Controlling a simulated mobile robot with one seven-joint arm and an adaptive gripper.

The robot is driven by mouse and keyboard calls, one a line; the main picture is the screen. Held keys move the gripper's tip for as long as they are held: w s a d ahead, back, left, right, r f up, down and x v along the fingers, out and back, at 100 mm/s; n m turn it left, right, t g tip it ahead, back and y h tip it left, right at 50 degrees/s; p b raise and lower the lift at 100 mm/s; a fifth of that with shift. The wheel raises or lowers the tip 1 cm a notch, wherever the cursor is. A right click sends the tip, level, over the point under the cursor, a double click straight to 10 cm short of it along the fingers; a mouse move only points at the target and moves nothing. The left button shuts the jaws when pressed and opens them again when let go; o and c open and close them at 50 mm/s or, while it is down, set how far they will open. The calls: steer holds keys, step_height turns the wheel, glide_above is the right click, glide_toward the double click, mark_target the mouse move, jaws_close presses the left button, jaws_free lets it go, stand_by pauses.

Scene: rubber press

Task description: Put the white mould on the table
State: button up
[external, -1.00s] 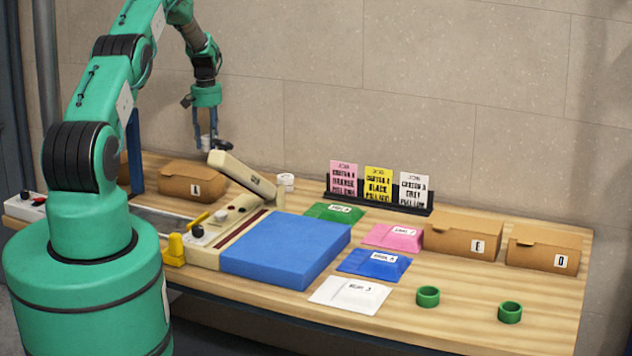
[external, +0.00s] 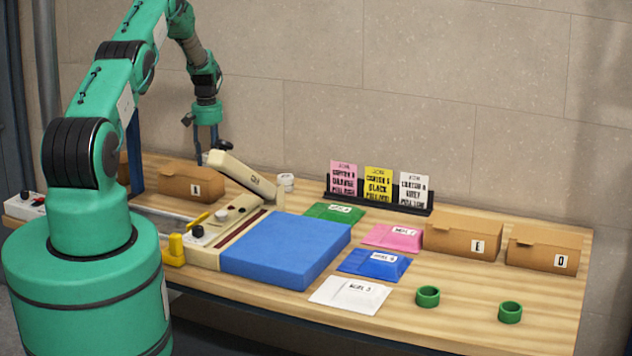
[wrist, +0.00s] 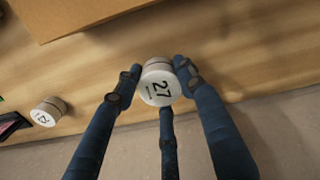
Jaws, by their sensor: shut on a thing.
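The white mould (wrist: 157,82) is a short round piece with "27" on its top. In the wrist view it sits between the blue fingers of my gripper (wrist: 155,80), which are shut on it from both sides. It is low over the wooden table; I cannot tell whether it touches. In the external view my gripper (external: 206,143) points down behind the press's raised lid, and the lid hides the mould. A second white round piece (wrist: 46,112) stands apart on the table (wrist: 85,98) at the left of the wrist view; it also shows in the external view (external: 286,181).
The cream press lid (external: 240,174) stands raised in front of my gripper. A brown carton marked A (external: 193,182) is left of it, near the mould. A card rack (external: 376,200) stands at the back. The table's back edge and wall are close.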

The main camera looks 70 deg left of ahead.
mark_target(209, 154)
steer(key=shift+f, duration=2.05)
steer(key=shift+f, duration=0.1)
steer(key=o, duration=1.3)
steer(key=shift+p, duration=0.35)
steer(key=shift+s+r+b, duration=0.1)
steer(key=shift+r+b, duration=0.8)
steer(key=shift+r, duration=5.2)
